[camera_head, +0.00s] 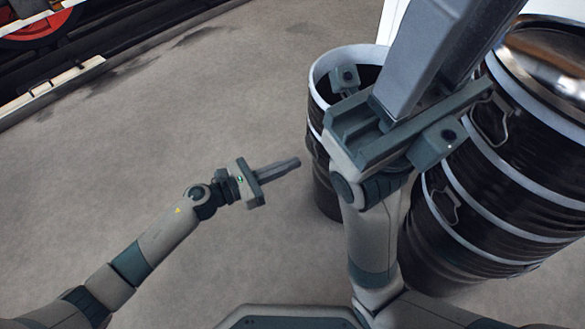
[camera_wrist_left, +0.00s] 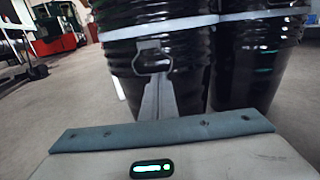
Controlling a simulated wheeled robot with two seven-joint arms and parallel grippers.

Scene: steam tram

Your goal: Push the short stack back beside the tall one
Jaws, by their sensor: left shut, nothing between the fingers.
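The short stack (camera_head: 326,192) of black tubs with pale rims stands in the middle of the head view, its top open. The tall stack (camera_head: 500,190) of black banded tubs with wire handles rises to its right. My right arm covers much of the short stack and hides the gap between them. My left gripper (camera_head: 298,163) is shut and empty, pointing right at the short stack's side; I cannot tell whether it touches. In the left wrist view, two black stacks stand side by side beyond my fingers (camera_wrist_left: 160,90). My right gripper (camera_head: 440,50) crosses high in front, close to the camera.
Bare grey floor (camera_head: 170,110) spreads to the left of the stacks. A pale edge (camera_head: 55,88) and a red wheel (camera_head: 40,27) lie at the far upper left. Something shiny metallic (camera_head: 560,65) shows at the tall stack's top.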

